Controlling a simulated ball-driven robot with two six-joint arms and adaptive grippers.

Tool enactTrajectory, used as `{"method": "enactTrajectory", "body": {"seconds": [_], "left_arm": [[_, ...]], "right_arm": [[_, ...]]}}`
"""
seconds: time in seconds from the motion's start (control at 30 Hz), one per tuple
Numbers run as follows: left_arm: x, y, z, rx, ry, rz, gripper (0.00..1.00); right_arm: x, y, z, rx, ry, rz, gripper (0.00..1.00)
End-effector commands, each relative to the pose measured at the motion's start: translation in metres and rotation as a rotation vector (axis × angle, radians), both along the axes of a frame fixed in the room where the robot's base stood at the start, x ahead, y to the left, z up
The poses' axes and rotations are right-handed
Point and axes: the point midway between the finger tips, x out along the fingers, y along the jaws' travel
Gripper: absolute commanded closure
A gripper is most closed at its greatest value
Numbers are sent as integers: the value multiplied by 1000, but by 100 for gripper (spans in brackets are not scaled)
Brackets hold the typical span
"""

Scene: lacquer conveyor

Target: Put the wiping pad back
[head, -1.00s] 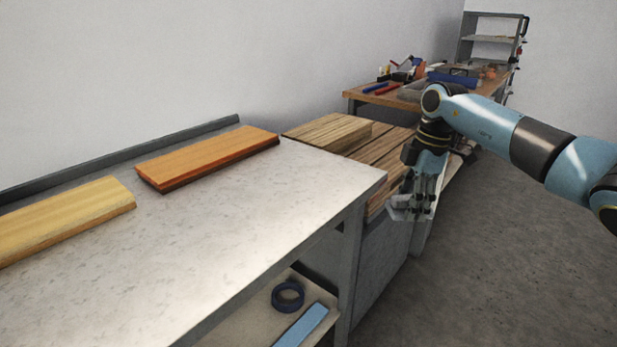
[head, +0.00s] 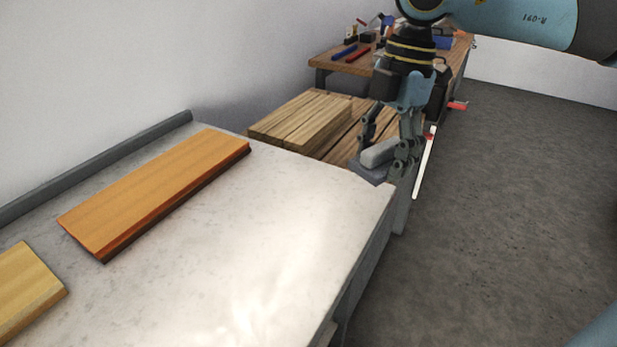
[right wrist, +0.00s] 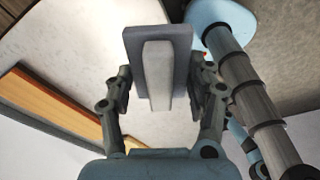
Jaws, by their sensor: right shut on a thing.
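The wiping pad (head: 368,172) has a dark grey base and a lighter grey grip bar. My right gripper (head: 394,158) is shut on it, near the far right corner of the pale worktop (head: 250,235). In the right wrist view the pad (right wrist: 181,60) sits between the two fingers of the right gripper (right wrist: 160,95), its light bar running lengthwise. From the head view I cannot tell whether the pad touches the worktop. My left gripper is not in view.
An orange-brown board (head: 160,190) and a yellowish board (head: 22,290) lie on the worktop's left side. Stacked timber (head: 300,118) stands beyond its far edge. A wooden bench (head: 345,66) with tools is farther back. The worktop's middle and right are clear.

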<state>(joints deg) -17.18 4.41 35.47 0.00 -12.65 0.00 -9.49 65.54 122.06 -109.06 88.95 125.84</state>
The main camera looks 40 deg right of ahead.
Motion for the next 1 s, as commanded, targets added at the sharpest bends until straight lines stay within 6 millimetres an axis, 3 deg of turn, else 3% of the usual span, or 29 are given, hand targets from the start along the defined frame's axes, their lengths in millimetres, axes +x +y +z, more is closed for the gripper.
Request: {"method": "enactTrajectory", "body": {"seconds": [0.2, 0.37, 0.53, 1.0], "left_arm": [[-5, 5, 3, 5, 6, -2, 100], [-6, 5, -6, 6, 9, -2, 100], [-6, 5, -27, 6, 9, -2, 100], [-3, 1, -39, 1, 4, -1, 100]], "right_arm": [[-12, -6, -4, -3, 1, 8, 75], [-7, -3, -13, 6, -8, 3, 75], [12, 9, -26, 15, -11, 4, 75], [80, 41, -69, 9, -3, 3, 75]]}}
